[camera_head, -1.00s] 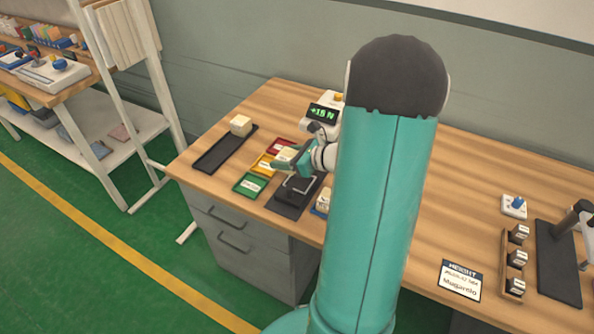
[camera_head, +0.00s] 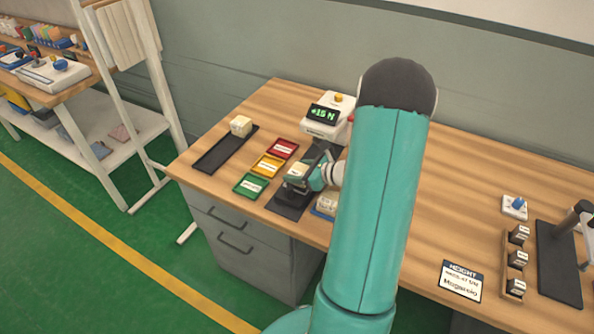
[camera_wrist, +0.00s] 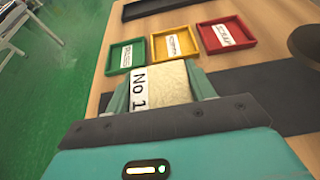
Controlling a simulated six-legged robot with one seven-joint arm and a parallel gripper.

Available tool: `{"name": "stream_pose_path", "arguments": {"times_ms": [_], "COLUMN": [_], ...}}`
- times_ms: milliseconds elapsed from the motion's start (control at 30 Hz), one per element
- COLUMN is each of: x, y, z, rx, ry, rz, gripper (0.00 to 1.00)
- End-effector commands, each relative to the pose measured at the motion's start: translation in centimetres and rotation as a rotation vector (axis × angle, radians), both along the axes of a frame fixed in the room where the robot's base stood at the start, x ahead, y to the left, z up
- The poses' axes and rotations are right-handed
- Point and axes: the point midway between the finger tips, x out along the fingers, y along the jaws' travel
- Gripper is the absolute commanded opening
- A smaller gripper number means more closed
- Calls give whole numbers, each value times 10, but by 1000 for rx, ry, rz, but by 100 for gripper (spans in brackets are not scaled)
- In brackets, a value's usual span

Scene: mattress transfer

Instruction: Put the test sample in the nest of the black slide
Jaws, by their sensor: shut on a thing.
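My gripper (camera_head: 301,172) is shut on a cream foam block (camera_head: 297,169), the test sample. In the wrist view the block (camera_wrist: 165,85) sits between the fingers, with a white "No 1" label on its left side. The black slide (camera_head: 286,211) is a dark strip on the bench in front of the force display. My gripper and the block are over its middle and hide the nest. In the wrist view a dark plate (camera_wrist: 280,92) shows to the right of the fingers. I cannot tell whether the block touches the slide.
Green (camera_head: 249,185), yellow (camera_head: 267,166) and red (camera_head: 283,148) trays lie left of the slide. Farther left, a black tray (camera_head: 212,158) bears another cream block (camera_head: 240,125). The force tester (camera_head: 318,127) reads +15 N. Another block (camera_head: 327,203) stands right of the slide.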

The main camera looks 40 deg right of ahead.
Motion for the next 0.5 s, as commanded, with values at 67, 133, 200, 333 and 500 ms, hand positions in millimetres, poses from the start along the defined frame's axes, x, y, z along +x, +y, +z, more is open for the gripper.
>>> {"name": "stream_pose_path", "arguments": {"times_ms": [67, 133, 200, 333, 500], "x": [0, 0, 0, 0, -1], "y": [0, 0, 0, 0, 0], "z": [-3, -5, -7, -11, -12], "rx": [1, 1, 1, 1, 2], "ry": [0, 0, 0, 3, 5], "rz": [0, 0, 0, -1, -2], "gripper": [32, 32, 32, 32, 63]}}
